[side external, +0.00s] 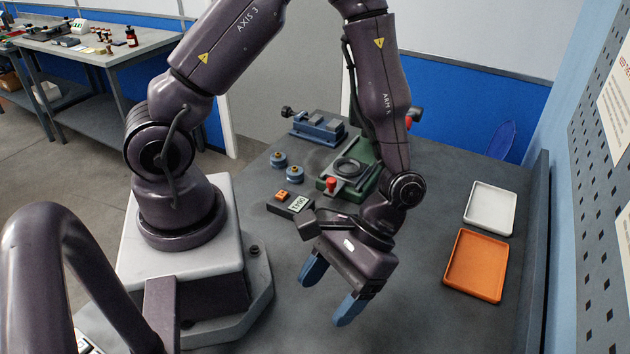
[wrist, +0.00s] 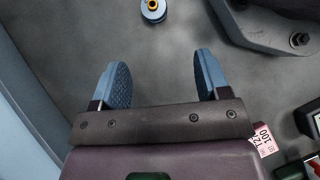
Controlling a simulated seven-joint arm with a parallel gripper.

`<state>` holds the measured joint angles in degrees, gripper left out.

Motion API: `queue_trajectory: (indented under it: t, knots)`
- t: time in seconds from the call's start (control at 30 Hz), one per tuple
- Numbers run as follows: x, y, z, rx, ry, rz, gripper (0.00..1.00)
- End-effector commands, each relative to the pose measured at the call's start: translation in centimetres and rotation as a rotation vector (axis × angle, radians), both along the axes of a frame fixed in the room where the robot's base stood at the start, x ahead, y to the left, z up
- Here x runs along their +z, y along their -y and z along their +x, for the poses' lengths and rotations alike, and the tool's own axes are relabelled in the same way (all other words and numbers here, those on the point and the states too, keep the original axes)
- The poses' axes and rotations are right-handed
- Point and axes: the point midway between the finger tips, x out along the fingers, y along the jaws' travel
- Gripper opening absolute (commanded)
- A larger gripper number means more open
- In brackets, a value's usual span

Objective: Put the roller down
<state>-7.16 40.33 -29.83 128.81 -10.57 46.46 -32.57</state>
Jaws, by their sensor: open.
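My gripper (side external: 325,298) is open, its two blue fingers apart above the grey bench. In the wrist view my gripper (wrist: 160,62) has nothing between its fingers. A small round blue piece with a yellow-orange centre (wrist: 153,11) rests on the bench beyond the fingertips, cut by the top edge of the wrist view. It may be the roller, but I cannot tell for sure. It is apart from both fingers. The side view does not clearly show this piece. Two similar blue pieces, one farther (side external: 278,159) and one nearer (side external: 294,174), stand behind my gripper.
An orange tray (side external: 449,279) and a white tray (side external: 470,222) lie to the right. A green fixture with a dark ring (side external: 352,168), a blue vise-like device (side external: 318,127) and a small meter (side external: 299,204) stand behind. The bench around the fingers is clear.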

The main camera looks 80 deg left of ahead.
Motion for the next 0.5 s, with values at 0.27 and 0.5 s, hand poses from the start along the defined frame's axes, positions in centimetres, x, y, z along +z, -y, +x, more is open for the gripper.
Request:
queue_trajectory:
  t: [0.27,0.5]
  knots:
    - [7.8,-5.9,4.6,-0.127,0.42,0.093,0.69]
    - [16.2,-10.3,5.1,-0.219,0.775,0.167,0.69]
